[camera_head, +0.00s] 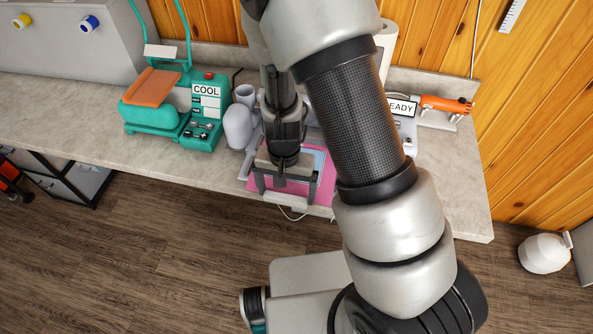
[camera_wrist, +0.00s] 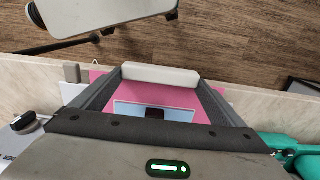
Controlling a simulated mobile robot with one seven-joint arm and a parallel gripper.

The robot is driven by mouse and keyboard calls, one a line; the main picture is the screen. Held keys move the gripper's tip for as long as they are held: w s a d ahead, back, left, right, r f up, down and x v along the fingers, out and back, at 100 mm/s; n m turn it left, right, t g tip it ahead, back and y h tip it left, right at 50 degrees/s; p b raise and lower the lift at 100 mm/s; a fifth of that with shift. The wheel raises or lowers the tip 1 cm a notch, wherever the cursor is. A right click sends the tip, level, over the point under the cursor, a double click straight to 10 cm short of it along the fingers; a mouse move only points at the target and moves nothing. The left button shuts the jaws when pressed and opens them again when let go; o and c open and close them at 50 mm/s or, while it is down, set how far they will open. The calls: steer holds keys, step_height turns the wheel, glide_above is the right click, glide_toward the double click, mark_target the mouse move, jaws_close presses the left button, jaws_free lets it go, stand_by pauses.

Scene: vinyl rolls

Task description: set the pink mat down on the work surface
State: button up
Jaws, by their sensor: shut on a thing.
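The pink mat (camera_head: 324,193) is a flat sheet at the front edge of the counter, partly hidden by my gripper and arm. A light blue patch lies on its middle; the mat also shows in the wrist view (camera_wrist: 203,100). My gripper (camera_head: 286,191) is over the mat, its two dark fingers spread wide and shut on the ends of a white bar (camera_wrist: 160,75) along the mat's front edge. The bar seems to belong to the mat, but the join is not clear. I cannot tell whether the mat touches the surface below. The work surface (camera_head: 455,205) is a pale stone counter.
A teal press marked COOL (camera_head: 205,112) stands left on the counter, beside a white rounded jar (camera_head: 237,128). An orange tool (camera_head: 446,104) lies on a stand at the right. The counter's front right corner is clear. A white jug (camera_head: 545,253) stands on the floor.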

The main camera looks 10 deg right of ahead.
steer(key=shift+r, duration=0.15)
steer(key=shift+o, duration=0.2)
steer(key=shift+r+p, duration=0.6)
steer(key=shift+w+r+p, duration=0.1)
steer(key=shift+r+p, duration=0.45)
steer(key=shift+r, duration=0.1)
steer(key=c, duration=0.4)
steer(key=shift+r+p, duration=1.25)
steer(key=shift+r, duration=0.9)
steer(key=shift+c, duration=0.2)
steer(key=shift+s, duration=0.25)
